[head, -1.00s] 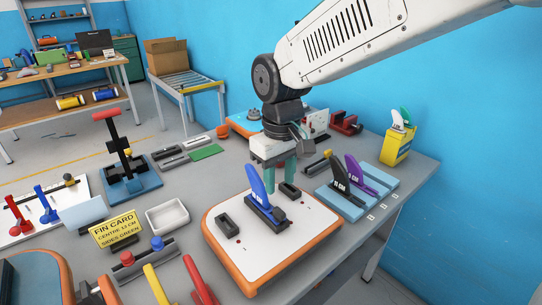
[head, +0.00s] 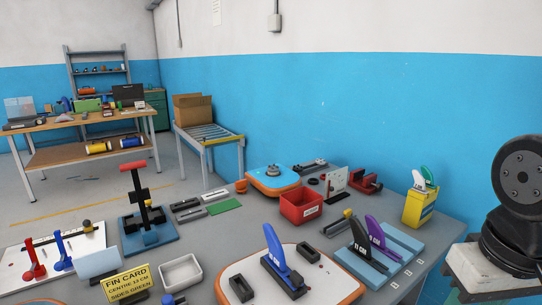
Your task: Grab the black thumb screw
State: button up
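I cannot pick out the black thumb screw with certainty. A small dark piece (head: 313,181) lies at the back of the bench behind the red bin, too small to identify. The white board with an orange edge (head: 232,270) carries a blue fin (head: 275,246) standing in a black base and two dark slotted blocks, one of them a fin box (head: 241,288).
A red bin (head: 302,208) stands behind the board. Black and purple fins stand on a light blue board (head: 397,244). A yellow container (head: 419,208), a red clamp (head: 366,182), a white tray (head: 181,272) and a sign (head: 127,284) crowd the bench. A blue wall rises behind.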

aim_at(297, 280)
jog(key=z, duration=1.5)
jog(key=k, duration=0.95)
jog(key=u, duration=1.45)
